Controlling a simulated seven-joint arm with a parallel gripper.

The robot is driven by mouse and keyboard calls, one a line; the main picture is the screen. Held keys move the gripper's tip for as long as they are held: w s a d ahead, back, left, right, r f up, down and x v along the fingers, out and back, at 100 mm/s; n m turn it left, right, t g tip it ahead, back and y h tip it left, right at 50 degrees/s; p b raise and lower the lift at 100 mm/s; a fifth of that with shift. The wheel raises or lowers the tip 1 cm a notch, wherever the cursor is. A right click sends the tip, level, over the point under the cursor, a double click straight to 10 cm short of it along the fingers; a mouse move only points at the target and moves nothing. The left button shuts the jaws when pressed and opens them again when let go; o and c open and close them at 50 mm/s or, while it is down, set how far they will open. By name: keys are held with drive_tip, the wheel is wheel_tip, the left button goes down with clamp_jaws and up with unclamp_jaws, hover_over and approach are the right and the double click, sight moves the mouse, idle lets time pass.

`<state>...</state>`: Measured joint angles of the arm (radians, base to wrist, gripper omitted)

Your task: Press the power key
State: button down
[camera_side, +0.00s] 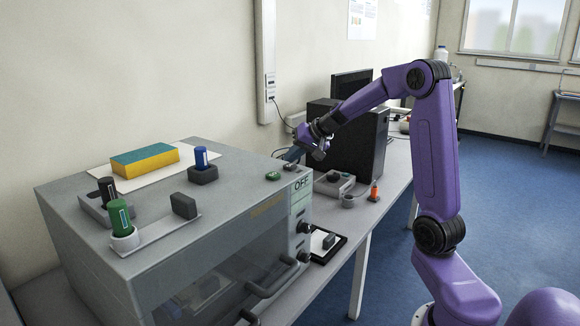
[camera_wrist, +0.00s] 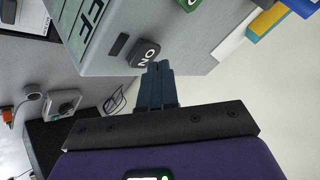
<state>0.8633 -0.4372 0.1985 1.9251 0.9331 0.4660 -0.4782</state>
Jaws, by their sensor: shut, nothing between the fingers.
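A grey box-shaped machine (camera_side: 150,240) stands on the table, with a panel reading OFF (camera_side: 301,186). On its top, near the back right corner, sits a dark key (camera_side: 291,167); in the wrist view this key (camera_wrist: 144,53) carries the letters ON. A green key (camera_side: 272,176) is beside it, and part of it shows at the top of the wrist view (camera_wrist: 188,4). My gripper (camera_side: 292,155) is shut and empty. Its blue fingertips (camera_wrist: 158,66) are right by the ON key's edge; I cannot tell whether they touch.
A black computer case (camera_side: 355,140) stands behind my gripper. A small grey device (camera_side: 334,183) sits to the right.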

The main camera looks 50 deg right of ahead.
sight(293, 166)
drive_tip(key=shift+r, duration=0.4)
drive_tip(key=shift+r, duration=2.5)
drive_tip(key=s+a+f+n+g, duration=0.1)
drive_tip(key=a, duration=0.4)
drive_tip(key=s+a+f+n+y, duration=0.1)
drive_tip(key=a+n, duration=0.1)
drive_tip(key=a, duration=0.2)
drive_tip(key=s+a+f+n+g+y, duration=0.1)
drive_tip(key=s+a, duration=0.1)
drive_tip(key=a, duration=0.3)
drive_tip(key=shift+a+f+n+g, duration=0.15)
drive_tip(key=shift+a+n+g, duration=0.15)
drive_tip(key=s+a+f+n+g+y, duration=0.1)
drive_tip(key=s+a+f+n+g, duration=0.15)
drive_tip(key=s+a, duration=0.3)
drive_tip(key=s+a+f+n+g, duration=0.1)
drive_tip(key=s+a+n, duration=0.2)
drive_tip(key=s+a, duration=0.25)
drive_tip(key=s+a+f+n+g+h, duration=0.1)
drive_tip(key=s+f+n, duration=0.2)
drive_tip(key=s, duration=0.7)
drive_tip(key=s+a+f+n+g+h, duration=0.1)
drive_tip(key=s+f+n+g+h, duration=0.1)
drive_tip(key=s+n, duration=0.5)
drive_tip(key=s+f, duration=0.1)
drive_tip(key=s, duration=0.3)
drive_tip(key=shift+f+h, duration=0.15)
drive_tip(key=shift+h, duration=0.15)
